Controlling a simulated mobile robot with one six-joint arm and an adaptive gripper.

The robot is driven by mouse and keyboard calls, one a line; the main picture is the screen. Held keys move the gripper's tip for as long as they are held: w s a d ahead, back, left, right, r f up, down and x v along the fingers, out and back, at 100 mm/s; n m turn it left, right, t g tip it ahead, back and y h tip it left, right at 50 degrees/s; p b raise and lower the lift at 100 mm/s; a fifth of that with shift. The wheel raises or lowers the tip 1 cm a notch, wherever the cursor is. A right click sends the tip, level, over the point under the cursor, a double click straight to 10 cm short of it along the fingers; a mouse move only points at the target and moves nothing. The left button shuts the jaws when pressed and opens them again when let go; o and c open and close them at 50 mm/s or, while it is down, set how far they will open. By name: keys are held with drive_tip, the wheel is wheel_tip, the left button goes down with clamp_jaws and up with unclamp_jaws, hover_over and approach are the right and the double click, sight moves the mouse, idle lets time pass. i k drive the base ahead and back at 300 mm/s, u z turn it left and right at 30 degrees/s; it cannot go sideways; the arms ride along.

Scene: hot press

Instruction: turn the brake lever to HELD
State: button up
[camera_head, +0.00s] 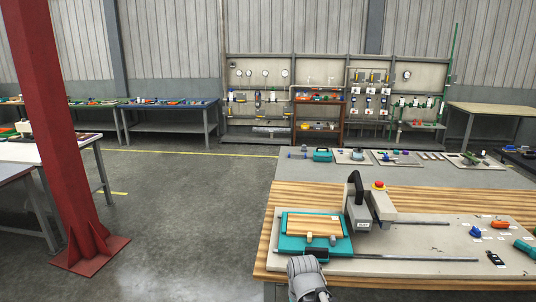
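The black handle may be the brake lever, but I cannot tell for sure, and no HELD mark is readable. A grey rounded part of my arm shows at the bottom edge, in front of the bench. My gripper's fingers are not in view.
A teal tray with a wooden board (313,227) lies left of the device. A red button (378,185) sits on a grey box beside it. Long rods, a blue part (475,231) and an orange part (499,224) lie right. A red column (52,130) stands left; floor between is clear.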

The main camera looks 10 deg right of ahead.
sight(499, 223)
drive_tip(key=z, duration=0.5)
drive_tip(key=k, duration=1.35)
drive_tip(key=z, duration=1.05)
drive_tip(key=i, duration=1.4)
drive_tip(key=u, duration=0.05)
